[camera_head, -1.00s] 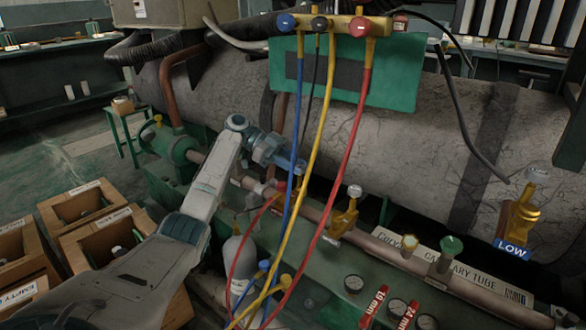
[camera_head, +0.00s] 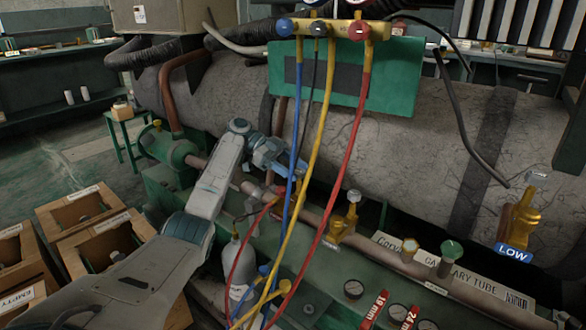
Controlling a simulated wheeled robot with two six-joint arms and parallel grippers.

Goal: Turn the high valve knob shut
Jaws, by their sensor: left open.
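A red knob (camera_head: 359,30) sits at the right end of the brass manifold (camera_head: 338,30) at the top, with the red hose hanging below it. A brass valve (camera_head: 343,222) with a silver cap stands on the pipe in the middle; its small tag is too small to read. A similar brass valve (camera_head: 519,215) at the right carries a blue LOW sign. My left gripper (camera_head: 298,165) is open beside the blue hose (camera_head: 298,110), left of the middle valve and below the manifold. The hoses partly hide its fingertips, and I cannot tell whether they touch. My right gripper is not in view.
Blue, yellow and red hoses hang in front of the large grey tank (camera_head: 440,135). A green panel (camera_head: 392,85) is behind the manifold. Wooden crates (camera_head: 72,205) are at the left.

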